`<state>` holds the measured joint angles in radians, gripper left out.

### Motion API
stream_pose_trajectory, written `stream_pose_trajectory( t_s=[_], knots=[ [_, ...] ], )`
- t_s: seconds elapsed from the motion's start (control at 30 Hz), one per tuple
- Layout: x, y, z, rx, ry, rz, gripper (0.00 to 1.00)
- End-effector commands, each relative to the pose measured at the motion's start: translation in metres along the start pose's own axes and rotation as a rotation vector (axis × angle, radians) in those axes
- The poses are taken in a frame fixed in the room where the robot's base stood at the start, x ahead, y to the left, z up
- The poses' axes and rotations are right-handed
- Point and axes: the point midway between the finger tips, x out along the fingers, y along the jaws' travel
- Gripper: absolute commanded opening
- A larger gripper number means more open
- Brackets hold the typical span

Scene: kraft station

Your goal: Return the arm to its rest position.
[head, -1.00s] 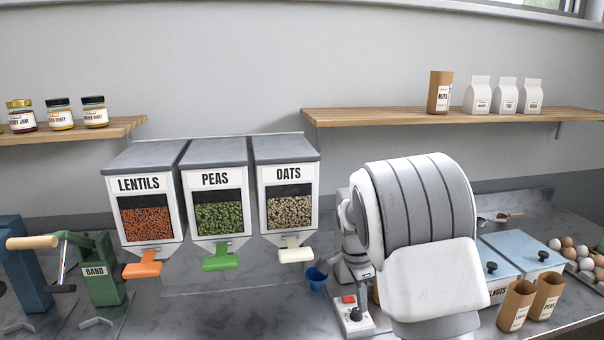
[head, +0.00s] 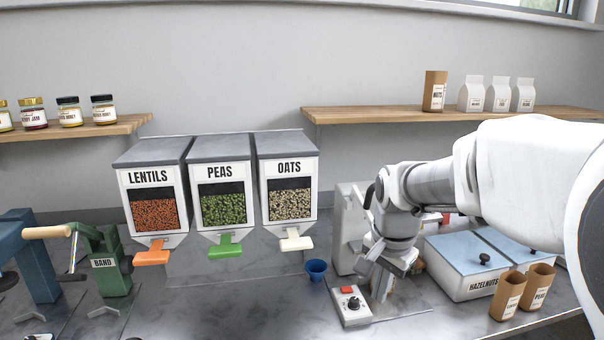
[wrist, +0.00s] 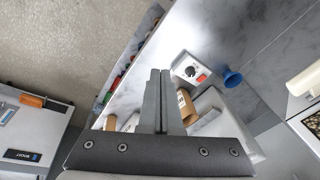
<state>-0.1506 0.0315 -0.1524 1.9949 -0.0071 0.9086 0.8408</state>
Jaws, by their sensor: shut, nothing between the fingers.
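My gripper (wrist: 157,75) is shut and empty in the wrist view, its two grey fingers together over the edge of the counter. In the head view my arm reaches in from the right, and my gripper (head: 378,282) points down beside the control box (head: 351,305). The fingers are partly hard to make out there. The control box with its red button and black knob also shows ahead of the fingers in the wrist view (wrist: 190,68).
A small blue cup (head: 316,270) stands left of the control box. The hazelnuts bin (head: 470,273) and two brown paper cups (head: 508,296) stand at right. Dispensers of lentils, peas (head: 222,172) and oats hang at left. A green band tool (head: 107,270) stands further left.

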Motion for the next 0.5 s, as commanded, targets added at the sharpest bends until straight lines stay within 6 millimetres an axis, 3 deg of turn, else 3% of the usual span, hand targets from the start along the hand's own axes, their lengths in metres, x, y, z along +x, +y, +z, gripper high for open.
stream_pose_trajectory(
  t_s=[0.2,0.5],
  knots=[
    [-0.044,0.037,0.033,-0.235,0.048,-0.079,0.00],
    [-0.076,0.090,0.081,-0.569,0.158,-0.135,0.00]
  ],
)
